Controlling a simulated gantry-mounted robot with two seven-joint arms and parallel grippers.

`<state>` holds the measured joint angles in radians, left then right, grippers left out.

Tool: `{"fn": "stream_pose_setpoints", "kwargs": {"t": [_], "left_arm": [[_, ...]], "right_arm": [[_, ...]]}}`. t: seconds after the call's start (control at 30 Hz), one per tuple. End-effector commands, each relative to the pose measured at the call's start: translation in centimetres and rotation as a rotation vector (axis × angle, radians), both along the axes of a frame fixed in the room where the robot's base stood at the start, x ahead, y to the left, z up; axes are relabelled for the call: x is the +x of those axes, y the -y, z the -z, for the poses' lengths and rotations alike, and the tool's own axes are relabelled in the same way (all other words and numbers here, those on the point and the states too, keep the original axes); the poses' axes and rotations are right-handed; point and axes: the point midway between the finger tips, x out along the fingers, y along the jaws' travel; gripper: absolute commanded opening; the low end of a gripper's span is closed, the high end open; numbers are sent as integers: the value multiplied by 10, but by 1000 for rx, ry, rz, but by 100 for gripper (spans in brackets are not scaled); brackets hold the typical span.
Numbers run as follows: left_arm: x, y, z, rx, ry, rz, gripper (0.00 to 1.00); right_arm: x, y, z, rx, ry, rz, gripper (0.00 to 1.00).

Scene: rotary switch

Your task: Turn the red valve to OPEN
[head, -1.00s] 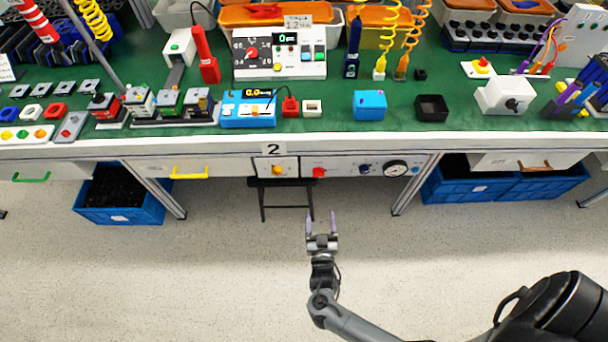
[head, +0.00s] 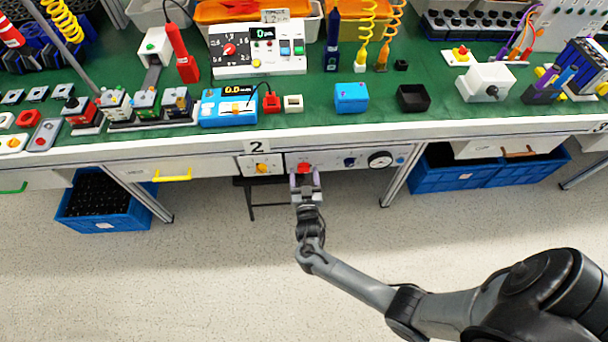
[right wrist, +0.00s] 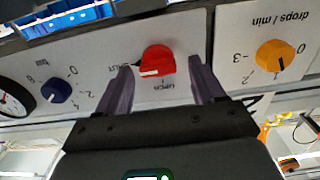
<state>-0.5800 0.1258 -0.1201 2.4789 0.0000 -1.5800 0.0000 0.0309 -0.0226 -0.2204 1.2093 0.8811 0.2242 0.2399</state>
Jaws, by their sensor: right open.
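The red valve (head: 304,168) is a knob on the white front panel under the bench edge, right of the number 2. It also shows in the right wrist view (right wrist: 157,61), where the panel lettering is upside down. Its white mark lies on the left side of the knob there, near the SHUT label; the OPEN label is below the knob. My right gripper (head: 304,181) is open in front of the valve, and in the right wrist view its two fingers (right wrist: 160,70) stand on either side of the knob, with gaps visible. My left gripper is out of view.
Blue crates (head: 110,203) stand under the bench at both sides. The floor before the panel is clear.

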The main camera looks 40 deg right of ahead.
Motion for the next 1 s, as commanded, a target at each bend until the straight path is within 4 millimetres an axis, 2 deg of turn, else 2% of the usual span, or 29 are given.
{"fn": "stream_pose_setpoints", "kwargs": {"t": [0.4,0.77,1.0], "left_arm": [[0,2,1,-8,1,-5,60],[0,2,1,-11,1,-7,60],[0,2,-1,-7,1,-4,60]], "right_arm": [[5,4,0,1,-1,1,68],[5,4,0,0,0,1,13],[5,4,-1,-14,-10,1,12]]}}
